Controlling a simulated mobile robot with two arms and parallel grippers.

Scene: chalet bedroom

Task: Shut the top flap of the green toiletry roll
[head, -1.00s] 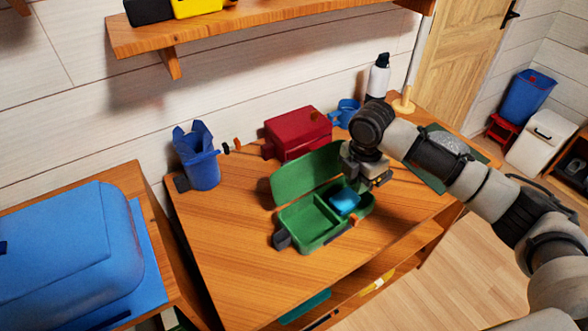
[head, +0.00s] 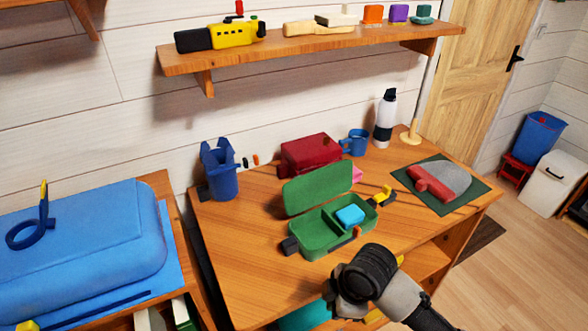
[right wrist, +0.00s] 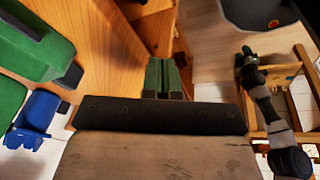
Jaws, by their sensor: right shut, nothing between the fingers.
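The green toiletry roll lies open on the wooden desk in the head view, its tray (head: 312,236) facing up. Its top flap (head: 318,190) stands raised along the back edge, leaning back. A light blue block (head: 350,215) sits in the tray's right part. In the right wrist view part of the roll (right wrist: 32,48) shows at upper left. My right gripper (right wrist: 163,68) is shut and empty, its fingers together. In the head view my right wrist is in front of the roll, near the desk's front edge, and hides the fingers. My left arm shows small at the right of the wrist view; its jaws are unclear.
A dark red box (head: 311,152) stands behind the flap. A blue holder (head: 220,178), a blue mug (head: 355,143) and a bottle (head: 385,118) stand along the back. A green mat (head: 455,203) lies right. A wall shelf (head: 300,50) hangs above.

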